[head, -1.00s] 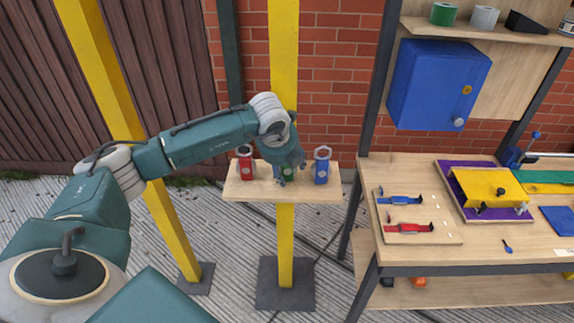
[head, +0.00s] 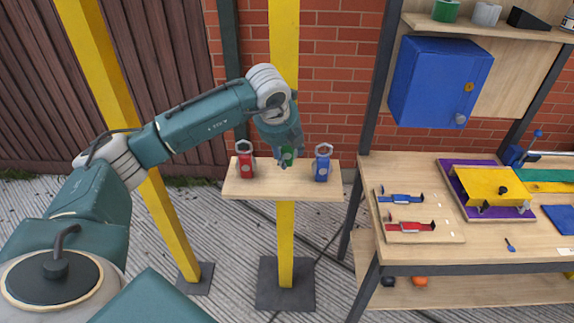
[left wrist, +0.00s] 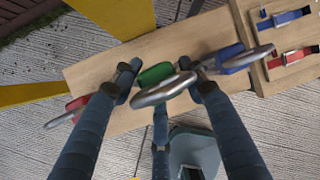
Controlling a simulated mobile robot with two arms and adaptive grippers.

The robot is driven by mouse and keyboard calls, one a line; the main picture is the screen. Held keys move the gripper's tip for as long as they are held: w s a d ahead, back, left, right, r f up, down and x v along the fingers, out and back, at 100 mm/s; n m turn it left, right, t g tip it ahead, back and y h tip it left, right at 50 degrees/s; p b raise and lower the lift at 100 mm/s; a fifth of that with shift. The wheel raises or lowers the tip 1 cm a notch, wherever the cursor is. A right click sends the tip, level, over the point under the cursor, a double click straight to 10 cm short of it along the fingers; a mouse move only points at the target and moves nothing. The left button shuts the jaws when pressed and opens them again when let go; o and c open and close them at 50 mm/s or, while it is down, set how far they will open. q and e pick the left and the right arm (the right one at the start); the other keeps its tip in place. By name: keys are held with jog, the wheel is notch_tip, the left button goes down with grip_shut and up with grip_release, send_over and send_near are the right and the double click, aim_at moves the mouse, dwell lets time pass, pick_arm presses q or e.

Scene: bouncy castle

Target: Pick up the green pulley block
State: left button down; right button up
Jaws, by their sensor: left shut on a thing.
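The green pulley block (head: 288,153) shows as a small green patch between the fingers of my left gripper (head: 286,161) in the head view. In the left wrist view the green block (left wrist: 155,74) with its grey metal ring lies between the fingertips. My left gripper is shut on it, pointing down over the small wooden shelf (head: 240,192). The fingers hide much of the block in the head view. Whether it is clear of the shelf is hard to tell. My right gripper is not in view.
A red pulley block (head: 246,164) stands on the shelf to the left and a blue one (head: 322,165) to the right, both close by. A yellow post (head: 285,240) is under the shelf. A workbench (head: 450,255) with tools and a blue cabinet (head: 440,82) are at right.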

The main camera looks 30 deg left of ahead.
pick_arm(q)
notch_tip(320, 180, up, 14)
jog(key=shift+r+b, duration=0.15)
jog(key=shift+b, duration=1.1)
jog(key=shift+r, duration=0.5)
